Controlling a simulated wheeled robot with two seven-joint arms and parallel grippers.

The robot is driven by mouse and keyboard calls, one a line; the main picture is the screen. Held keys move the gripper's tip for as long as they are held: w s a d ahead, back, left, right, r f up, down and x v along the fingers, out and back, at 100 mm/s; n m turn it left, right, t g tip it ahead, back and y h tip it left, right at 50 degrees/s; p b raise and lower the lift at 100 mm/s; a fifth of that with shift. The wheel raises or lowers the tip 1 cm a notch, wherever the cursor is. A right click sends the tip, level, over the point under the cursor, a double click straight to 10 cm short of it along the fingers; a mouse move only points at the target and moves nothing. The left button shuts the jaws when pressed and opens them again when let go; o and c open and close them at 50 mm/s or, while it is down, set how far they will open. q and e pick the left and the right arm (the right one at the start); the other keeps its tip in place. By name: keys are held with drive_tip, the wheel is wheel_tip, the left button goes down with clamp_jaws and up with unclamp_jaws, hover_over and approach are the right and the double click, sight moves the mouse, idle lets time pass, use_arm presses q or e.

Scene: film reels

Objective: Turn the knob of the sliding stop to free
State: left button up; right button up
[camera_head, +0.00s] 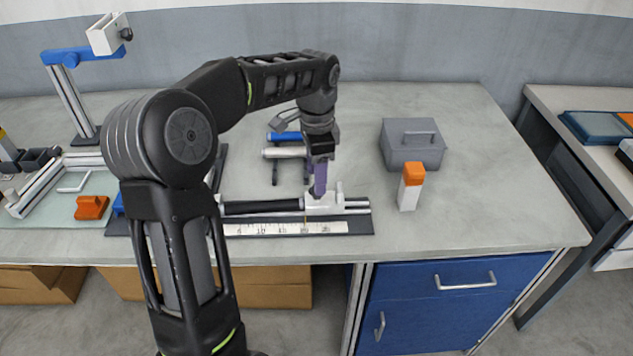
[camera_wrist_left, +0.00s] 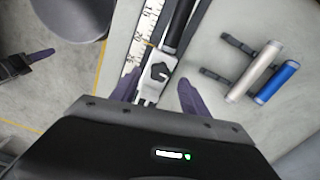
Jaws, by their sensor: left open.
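The sliding stop (camera_head: 325,205) is a pale block on a rail beside a white ruler (camera_head: 285,229). In the left wrist view the stop (camera_wrist_left: 150,87) carries a dark knob (camera_wrist_left: 159,72). My left gripper (camera_head: 320,192) points down over the stop in the head view. In the left wrist view its two purple fingers (camera_wrist_left: 158,92) are apart, one on each side of the stop, with nothing between them touching. In the head view the knob is hidden by the fingers. A dark finger (camera_wrist_left: 42,57) at the left edge of the wrist view may be my right gripper.
A grey box (camera_head: 412,145) with a handle and a white bottle with an orange cap (camera_head: 410,187) stand right of the stop. Behind it, a pale cylinder and a blue cylinder (camera_wrist_left: 276,82) lie on dark holders. The right part of the bench is clear.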

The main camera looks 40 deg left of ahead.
use_arm(q)
drive_tip(key=shift+f, duration=1.6)
drive_tip(key=shift+c, duration=0.3)
clamp_jaws()
